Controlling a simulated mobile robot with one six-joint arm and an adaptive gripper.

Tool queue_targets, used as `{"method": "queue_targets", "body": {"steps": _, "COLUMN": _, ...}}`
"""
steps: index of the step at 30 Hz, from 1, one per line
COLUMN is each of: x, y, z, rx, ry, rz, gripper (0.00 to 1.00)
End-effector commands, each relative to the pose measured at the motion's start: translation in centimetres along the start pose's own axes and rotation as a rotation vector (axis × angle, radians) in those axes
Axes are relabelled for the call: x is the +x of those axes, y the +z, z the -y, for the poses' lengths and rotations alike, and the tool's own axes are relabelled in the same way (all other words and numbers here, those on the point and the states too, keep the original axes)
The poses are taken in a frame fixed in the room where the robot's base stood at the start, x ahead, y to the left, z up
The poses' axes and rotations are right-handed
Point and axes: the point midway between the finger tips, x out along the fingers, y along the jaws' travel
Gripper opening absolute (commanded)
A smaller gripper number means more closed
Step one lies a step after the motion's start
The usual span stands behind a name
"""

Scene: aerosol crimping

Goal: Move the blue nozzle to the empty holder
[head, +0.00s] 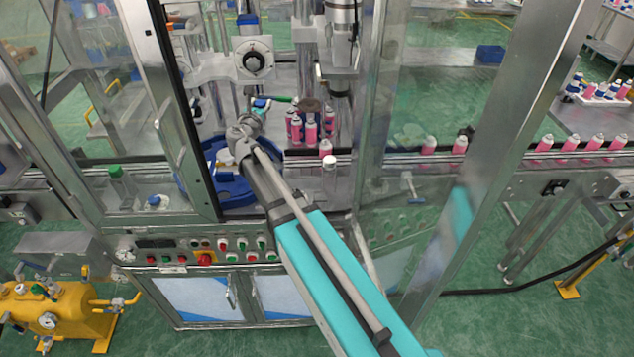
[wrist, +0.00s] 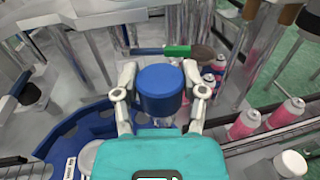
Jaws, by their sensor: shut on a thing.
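The blue nozzle (wrist: 161,88) is a short blue cylinder, seen from above in the wrist view. My gripper (wrist: 160,80) is shut on it, with one grey finger on each side. In the head view my gripper (head: 257,112) is inside the machine's open front, above and behind the blue curved plate (head: 233,190). I cannot make out which spot is the empty holder; my arm covers part of the plate.
Pink cans (head: 311,132) stand close to the right of my gripper. A horizontal blue and green rod (wrist: 176,51) lies just beyond the nozzle. Metal columns (head: 304,60) and a dial (head: 254,60) stand behind. Door frames (head: 180,120) flank the opening.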

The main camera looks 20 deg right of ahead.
Motion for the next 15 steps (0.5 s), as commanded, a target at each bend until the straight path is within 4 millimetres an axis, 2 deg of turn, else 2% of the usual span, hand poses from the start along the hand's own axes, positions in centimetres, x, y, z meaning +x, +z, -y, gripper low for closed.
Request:
{"method": "queue_targets", "body": {"steps": 1, "x": 0.0, "y": -1.2, "z": 0.0, "rx": 0.0, "ry": 0.0, "rz": 0.0, "gripper": 0.0}}
{"method": "queue_targets", "body": {"steps": 5, "x": 0.0, "y": -2.2, "z": 0.0, "rx": 0.0, "ry": 0.0, "rz": 0.0, "gripper": 0.0}}
{"method": "queue_targets", "body": {"steps": 15, "x": 0.0, "y": -2.4, "z": 0.0, "rx": 0.0, "ry": 0.0, "rz": 0.0, "gripper": 0.0}}
